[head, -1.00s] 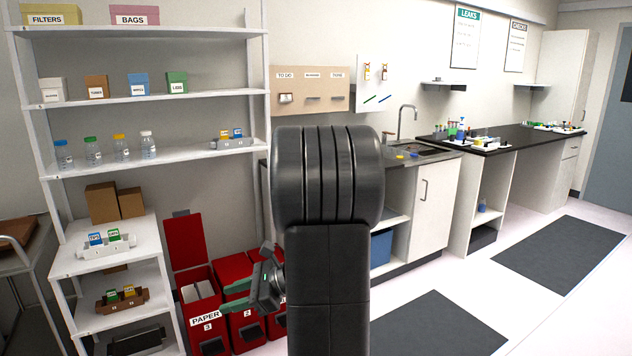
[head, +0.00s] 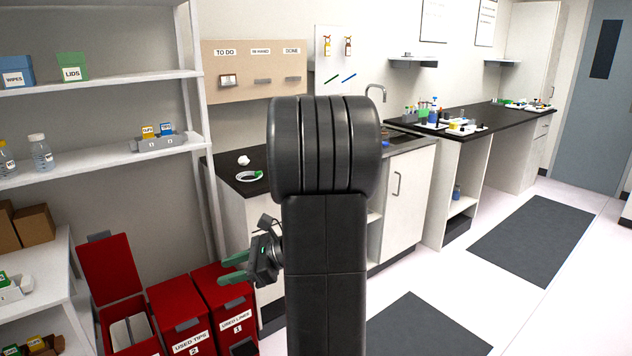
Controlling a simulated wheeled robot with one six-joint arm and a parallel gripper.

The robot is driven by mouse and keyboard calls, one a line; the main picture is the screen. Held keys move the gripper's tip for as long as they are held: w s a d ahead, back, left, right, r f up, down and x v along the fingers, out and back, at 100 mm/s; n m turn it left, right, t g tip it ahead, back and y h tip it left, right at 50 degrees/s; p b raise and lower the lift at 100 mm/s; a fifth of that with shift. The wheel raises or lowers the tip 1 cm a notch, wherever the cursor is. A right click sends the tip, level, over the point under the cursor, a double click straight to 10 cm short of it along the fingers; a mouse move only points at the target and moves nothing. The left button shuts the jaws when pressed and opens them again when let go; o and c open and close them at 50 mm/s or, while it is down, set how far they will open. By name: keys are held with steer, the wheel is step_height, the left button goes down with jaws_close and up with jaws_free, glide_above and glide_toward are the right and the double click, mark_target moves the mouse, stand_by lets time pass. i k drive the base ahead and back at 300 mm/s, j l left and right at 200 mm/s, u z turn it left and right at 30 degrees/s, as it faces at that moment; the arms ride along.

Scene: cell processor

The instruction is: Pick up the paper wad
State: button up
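A small white crumpled lump that looks like the paper wad (head: 243,160) lies on the black counter (head: 226,163), left of my arm in the head view. It sits just behind a white dish (head: 243,178) with a green item on it, apart from it. My gripper (head: 220,270) is below and in front of the counter, pointing left, above the red bins. Its two green-tipped fingers are spread, with nothing between them. My arm hides part of the counter to the right.
Red bins stand below my gripper: one with a raised lid (head: 110,268), one marked USED TIPS (head: 180,315) and one marked USED LINERS (head: 224,292). White shelving (head: 100,168) stands at left. A sink counter (head: 413,195) is right of my arm. Floor at right is open.

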mark_target(243, 160)
steer(key=i, duration=2.25)
steer(key=i+u, duration=0.2)
steer(key=i, duration=0.3)
steer(key=i+l+u, duration=0.2)
steer(key=i, duration=0.25)
